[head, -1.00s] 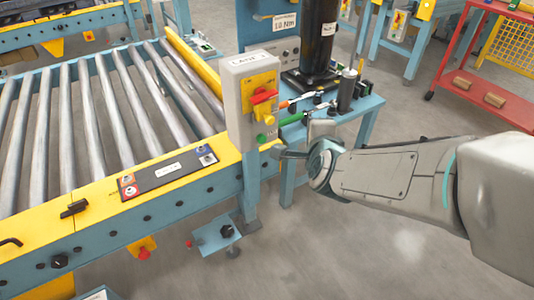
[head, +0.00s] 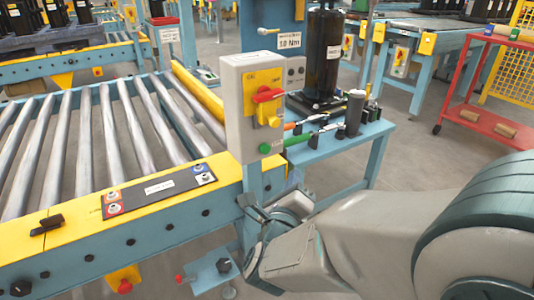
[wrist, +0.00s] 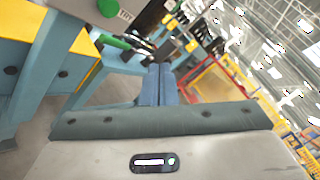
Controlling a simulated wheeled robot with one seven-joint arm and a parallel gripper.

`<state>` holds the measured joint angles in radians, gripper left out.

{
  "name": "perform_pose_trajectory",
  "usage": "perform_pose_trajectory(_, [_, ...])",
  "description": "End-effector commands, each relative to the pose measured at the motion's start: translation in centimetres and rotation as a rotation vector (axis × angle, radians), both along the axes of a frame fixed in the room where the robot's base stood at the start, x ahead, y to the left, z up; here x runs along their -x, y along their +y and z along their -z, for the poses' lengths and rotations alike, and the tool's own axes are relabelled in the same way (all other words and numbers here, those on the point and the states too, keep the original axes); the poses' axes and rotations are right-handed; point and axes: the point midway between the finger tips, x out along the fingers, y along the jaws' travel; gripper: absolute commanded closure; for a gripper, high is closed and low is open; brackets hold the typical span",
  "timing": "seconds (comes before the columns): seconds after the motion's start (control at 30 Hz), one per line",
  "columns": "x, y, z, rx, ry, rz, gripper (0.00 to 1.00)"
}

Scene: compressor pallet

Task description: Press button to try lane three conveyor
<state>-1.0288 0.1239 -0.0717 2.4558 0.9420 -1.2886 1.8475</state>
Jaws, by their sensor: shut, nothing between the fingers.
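A grey control box (head: 247,105) stands on a blue post at the conveyor's corner. Its yellow panel carries a red handle (head: 268,95) and a yellow knob below it. A green button (head: 265,148) sits low on the box's front. My gripper (head: 250,206) is below the box, close to the post in the picture, apart from the button. In the wrist view my fingers (wrist: 158,85) are together and empty.
A black panel (head: 157,190) with small buttons lies on the yellow rail of the roller conveyor (head: 125,140). A blue bench (head: 345,140) with tools and a black cylinder (head: 322,55) stands behind the box. A red cart (head: 490,125) is at the right.

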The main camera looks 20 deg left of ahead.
Motion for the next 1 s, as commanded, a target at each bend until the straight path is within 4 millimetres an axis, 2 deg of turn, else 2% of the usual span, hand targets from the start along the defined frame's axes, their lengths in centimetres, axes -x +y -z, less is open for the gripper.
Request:
perform_pose_trajectory(0.23, [-0.5,0.6,-0.1,0.002,0.002,0.0,1.0])
perform_pose_trajectory(0.63, [-4.0,4.7,-0.2,0.003,0.001,-0.001,1.0])
perform_pose_trajectory(0.7, [-4.6,5.3,0.3,0.0,0.0,0.0,1.0])
perform_pose_trajectory(1.0, [-5.7,6.7,0.1,0.0,0.001,-0.001,1.0])
